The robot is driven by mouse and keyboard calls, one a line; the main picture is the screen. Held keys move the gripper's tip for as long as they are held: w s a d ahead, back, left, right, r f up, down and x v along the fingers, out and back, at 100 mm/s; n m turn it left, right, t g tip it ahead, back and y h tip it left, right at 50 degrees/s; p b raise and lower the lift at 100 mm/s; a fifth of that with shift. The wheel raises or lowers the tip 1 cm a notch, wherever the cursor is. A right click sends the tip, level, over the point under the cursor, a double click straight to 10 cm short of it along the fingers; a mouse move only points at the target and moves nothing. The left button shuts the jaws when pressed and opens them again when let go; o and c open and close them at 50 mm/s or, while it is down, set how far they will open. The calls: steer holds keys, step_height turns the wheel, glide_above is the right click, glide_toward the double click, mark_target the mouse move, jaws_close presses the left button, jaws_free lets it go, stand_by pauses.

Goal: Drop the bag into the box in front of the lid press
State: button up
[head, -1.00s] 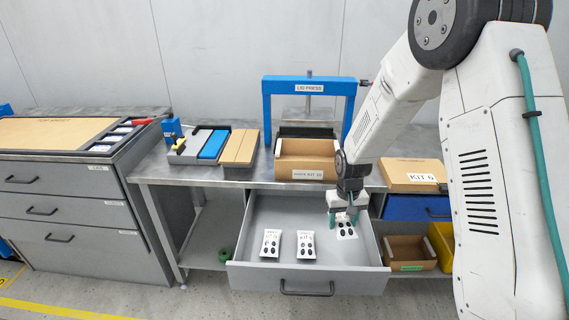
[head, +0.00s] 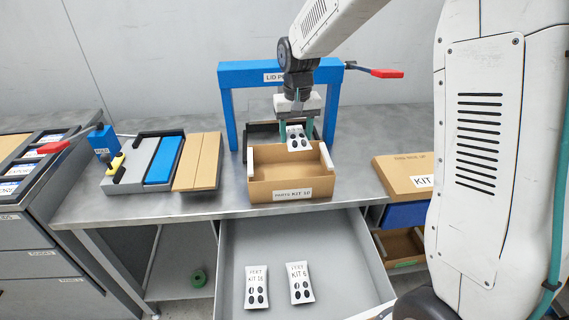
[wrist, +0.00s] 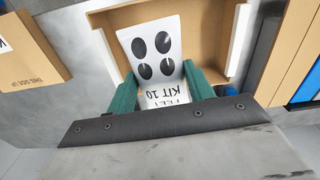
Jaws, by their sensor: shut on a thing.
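My gripper (head: 297,128) is shut on a white bag (head: 299,139) with black oval feet. In the wrist view the bag (wrist: 154,55) reads "FEET KIT 10" between the green fingertips. The bag hangs above the open cardboard box (head: 290,195), labelled "KIT 10", in front of the blue lid press (head: 228,110). The wrist view shows the box (wrist: 100,20) beneath the bag, with white pieces along two inner sides. The bag looks above the box's opening; the exact height is hard to tell. Part of the press is hidden behind my gripper.
Two more bags, one marked "KIT 16" (head: 256,287) and one "KIT 6" (head: 299,283), lie in the open drawer (head: 345,250). A closed "KIT" carton (head: 405,172) is at right. A parts tray (head: 130,165) and cardboard strips (head: 198,160) are at left.

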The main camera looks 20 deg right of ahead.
steer(key=shift+w+f, duration=0.1)
steer(key=shift+f, duration=2.85)
steer(key=o, duration=1.1)
step_height(320, 180, up, 8)
steer(key=shift+f, duration=0.1)
